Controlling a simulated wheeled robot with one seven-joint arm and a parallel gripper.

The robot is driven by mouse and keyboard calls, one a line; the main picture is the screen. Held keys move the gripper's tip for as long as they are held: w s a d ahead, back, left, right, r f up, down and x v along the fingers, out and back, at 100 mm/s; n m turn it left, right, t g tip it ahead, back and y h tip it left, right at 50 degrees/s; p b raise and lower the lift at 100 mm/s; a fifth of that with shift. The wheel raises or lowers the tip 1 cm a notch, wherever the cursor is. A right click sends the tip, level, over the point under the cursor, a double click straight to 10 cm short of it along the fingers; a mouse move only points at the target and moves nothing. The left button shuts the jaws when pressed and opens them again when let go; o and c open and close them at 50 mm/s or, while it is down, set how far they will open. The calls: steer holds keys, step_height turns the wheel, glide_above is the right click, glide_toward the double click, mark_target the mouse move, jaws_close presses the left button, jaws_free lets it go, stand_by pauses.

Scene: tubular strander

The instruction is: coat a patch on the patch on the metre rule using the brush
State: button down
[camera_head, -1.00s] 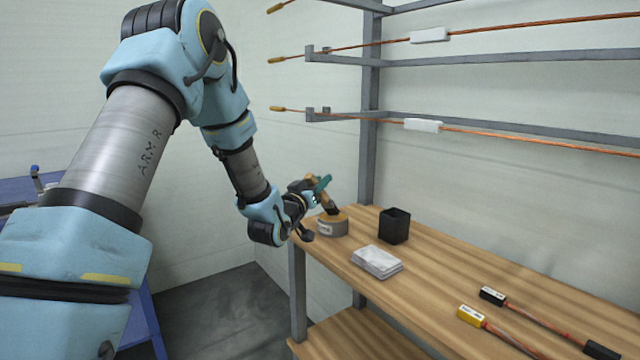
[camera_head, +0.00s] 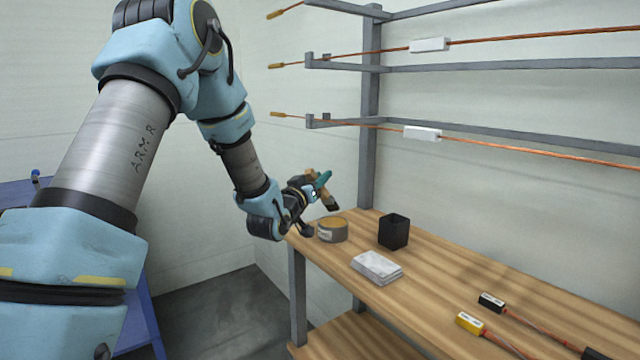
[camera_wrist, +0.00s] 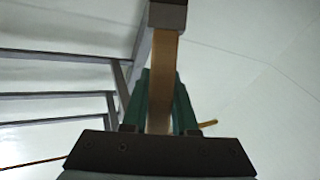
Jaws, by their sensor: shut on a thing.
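My gripper (camera_head: 321,183) is above the near left end of the wooden bench. Its green fingers are shut on the brush (camera_head: 329,200), which is tilted with its dark bristle end pointing down and to the right. In the wrist view, the wooden brush handle (camera_wrist: 164,60) runs between the green fingers (camera_wrist: 160,100) to a dark grey-brown block at the top edge.
On the bench (camera_head: 450,280) are a black open box (camera_head: 394,231), a stack of white sheets (camera_head: 377,267), and yellow (camera_head: 470,322) and black-ended (camera_head: 491,302) cables. A grey rack (camera_head: 369,100) behind carries copper rods with white tags.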

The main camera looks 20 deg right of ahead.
steer(key=shift+r+p, duration=0.75)
steer(key=shift+r, duration=1.4)
steer(key=shift+a+f, duration=0.1)
